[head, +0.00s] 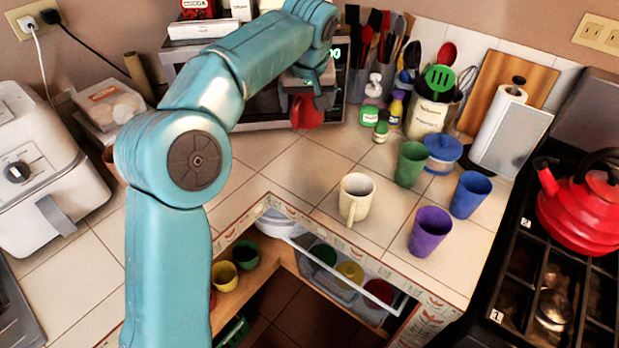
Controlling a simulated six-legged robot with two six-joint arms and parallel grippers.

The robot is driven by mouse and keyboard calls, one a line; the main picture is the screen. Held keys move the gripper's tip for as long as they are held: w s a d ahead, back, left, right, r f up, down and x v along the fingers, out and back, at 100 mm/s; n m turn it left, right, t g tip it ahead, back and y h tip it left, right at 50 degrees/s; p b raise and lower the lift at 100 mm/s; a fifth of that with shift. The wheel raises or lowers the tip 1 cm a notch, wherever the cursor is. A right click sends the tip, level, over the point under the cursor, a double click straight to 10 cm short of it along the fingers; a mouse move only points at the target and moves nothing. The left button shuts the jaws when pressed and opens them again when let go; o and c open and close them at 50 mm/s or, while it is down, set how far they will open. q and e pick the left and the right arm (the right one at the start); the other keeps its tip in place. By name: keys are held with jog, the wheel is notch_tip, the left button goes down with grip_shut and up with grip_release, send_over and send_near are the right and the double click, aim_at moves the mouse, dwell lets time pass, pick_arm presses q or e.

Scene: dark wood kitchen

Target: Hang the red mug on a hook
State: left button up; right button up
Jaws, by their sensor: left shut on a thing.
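My left arm reaches in from the left and across to the back of the counter. My left gripper (310,92) is shut on the red mug (307,113) and holds it in front of the dark oven at the back. The gripper hides much of the mug, and I cannot make out its handle. I cannot tell whether the mug touches anything else. I can make out no hook in this view. My right gripper is not in view.
A cream mug (356,198), a green cup (410,164), a purple cup (430,231) and a blue cup (470,194) stand on the tiled counter. Utensil holders and small bottles crowd the back. A red kettle (585,205) sits on the stove. Open shelves below hold more cups.

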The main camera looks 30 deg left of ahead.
pick_arm(q)
jog(key=shift+w+a+f, duration=0.15)
jog(key=shift+a, duration=0.05)
jog(key=shift+s+d, duration=0.1)
jog(key=shift+s, duration=0.1)
jog(key=shift+s+f, duration=0.1)
notch_tip(320, 180, down, 16)
jog(key=shift+f+b, duration=0.15)
jog(key=shift+b, duration=0.45)
jog(key=shift+f, duration=1.65)
